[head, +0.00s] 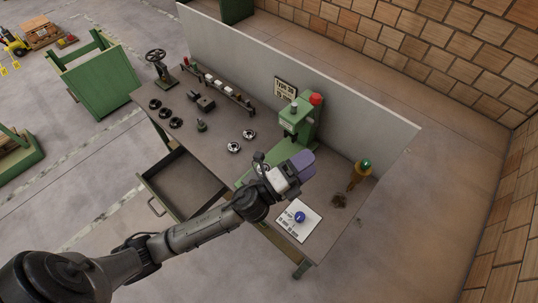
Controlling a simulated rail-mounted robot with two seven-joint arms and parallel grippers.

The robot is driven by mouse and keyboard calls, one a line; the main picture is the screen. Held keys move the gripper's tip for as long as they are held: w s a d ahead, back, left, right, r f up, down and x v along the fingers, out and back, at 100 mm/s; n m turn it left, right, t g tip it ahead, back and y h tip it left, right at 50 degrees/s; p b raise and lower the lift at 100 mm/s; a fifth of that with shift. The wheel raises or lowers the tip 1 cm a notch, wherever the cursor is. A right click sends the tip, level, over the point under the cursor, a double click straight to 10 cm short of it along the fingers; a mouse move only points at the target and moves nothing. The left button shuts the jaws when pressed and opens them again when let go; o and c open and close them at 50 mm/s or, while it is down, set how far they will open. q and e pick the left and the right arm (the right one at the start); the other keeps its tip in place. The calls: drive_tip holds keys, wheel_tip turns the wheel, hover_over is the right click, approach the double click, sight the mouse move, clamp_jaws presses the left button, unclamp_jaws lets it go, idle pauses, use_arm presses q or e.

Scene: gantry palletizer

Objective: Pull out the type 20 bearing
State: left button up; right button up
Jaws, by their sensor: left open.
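Several ring-shaped parts that look like bearings lie on the grey workbench (218,123). Dark rings (165,114) form a row near its left edge, and two silver rings (249,134) (234,147) lie near the middle. Any type marking is too small to read, so I cannot tell which is type 20. My left gripper (262,163) is open over the front of the bench, right of the silver rings and in front of the green press (300,122). I see nothing held in it. My arm hides part of the bench front. My right gripper is not in view.
An open drawer (157,207) juts from the bench front and looks empty. A handwheel stand (157,60) and a rack of small parts (216,84) stand behind. A grey panel (345,95) closes the back.

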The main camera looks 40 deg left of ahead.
use_arm(q)
drive_tip(key=w+d+f+m+g+h+b, duration=0.25)
drive_tip(key=d+m+g+h, duration=0.55)
drive_tip(key=m, duration=0.6)
drive_tip(key=a+f+m+g+y+b, duration=0.2)
drive_tip(key=a+f+m+g+b, duration=0.25)
drive_tip(key=f+m+g, duration=0.65)
drive_tip(key=w+a+f+m+y+b, duration=0.2)
drive_tip(key=a+y, duration=0.2)
drive_tip(key=a, duration=0.4)
drive_tip(key=w+a+f+m+g+y+b, duration=0.1)
drive_tip(key=a+m+y+b, duration=0.1)
drive_tip(key=a+y, duration=0.4)
drive_tip(key=w+a+f+m+y+b, duration=0.2)
drive_tip(key=a+m+y, duration=0.1)
drive_tip(key=a, duration=0.6)
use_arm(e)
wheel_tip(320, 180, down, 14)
use_arm(q)
drive_tip(key=shift+y, duration=0.3)
wheel_tip(320, 180, down, 14)
drive_tip(key=shift+r+p, duration=0.25)
drive_tip(key=shift+p, duration=0.5)
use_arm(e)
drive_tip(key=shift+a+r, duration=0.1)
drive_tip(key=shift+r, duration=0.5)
